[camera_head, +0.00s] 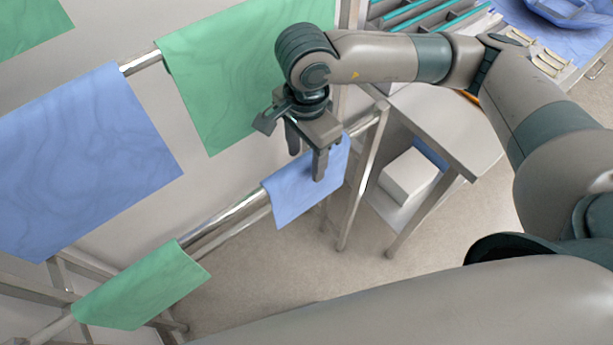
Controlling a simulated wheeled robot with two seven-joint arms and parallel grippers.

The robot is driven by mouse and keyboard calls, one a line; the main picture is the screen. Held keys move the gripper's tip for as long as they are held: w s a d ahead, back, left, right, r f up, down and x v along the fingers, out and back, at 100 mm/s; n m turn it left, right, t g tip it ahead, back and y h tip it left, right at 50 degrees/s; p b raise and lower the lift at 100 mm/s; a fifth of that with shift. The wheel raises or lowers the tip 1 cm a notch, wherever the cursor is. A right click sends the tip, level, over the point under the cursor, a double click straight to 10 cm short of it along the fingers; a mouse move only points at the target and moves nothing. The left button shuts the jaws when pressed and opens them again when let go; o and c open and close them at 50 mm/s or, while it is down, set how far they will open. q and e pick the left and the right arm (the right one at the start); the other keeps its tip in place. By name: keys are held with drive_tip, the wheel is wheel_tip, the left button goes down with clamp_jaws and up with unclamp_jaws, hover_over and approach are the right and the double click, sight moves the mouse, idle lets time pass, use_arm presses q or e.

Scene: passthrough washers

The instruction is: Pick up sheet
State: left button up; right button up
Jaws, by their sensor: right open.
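Several cloth sheets hang over metal rails on a rack at the left. A small blue sheet (290,198) hangs on the lower rail, under my right gripper (306,163). My right gripper points down and is open, with nothing seen between its fingers. One finger overlaps the blue sheet in the picture; I cannot tell if it touches. A green sheet (215,95) hangs on the upper rail behind the gripper. A large blue sheet (80,155) hangs to its left, and a small green sheet (140,285) is at lower left. My left gripper is not in view.
The metal rail (225,218) runs between the lower sheets, with a rack post (362,185) at its right end. A grey table (440,120) stands right of it, with a white box (408,177) on its lower shelf. A blue-covered surface with metal tools is at top right.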

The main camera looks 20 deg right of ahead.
sight(307, 182)
drive_tip(key=shift+s+f+p, duration=0.1)
drive_tip(key=shift+f+p, duration=0.2)
drive_tip(key=shift+p, duration=0.05)
wheel_tip(307, 182, down, 3)
drive_tip(key=shift+p, duration=0.7)
drive_tip(key=shift+f, duration=0.4)
drive_tip(key=c, duration=1.1)
drive_tip(key=shift+r, duration=0.15)
drive_tip(key=shift+c, duration=0.2)
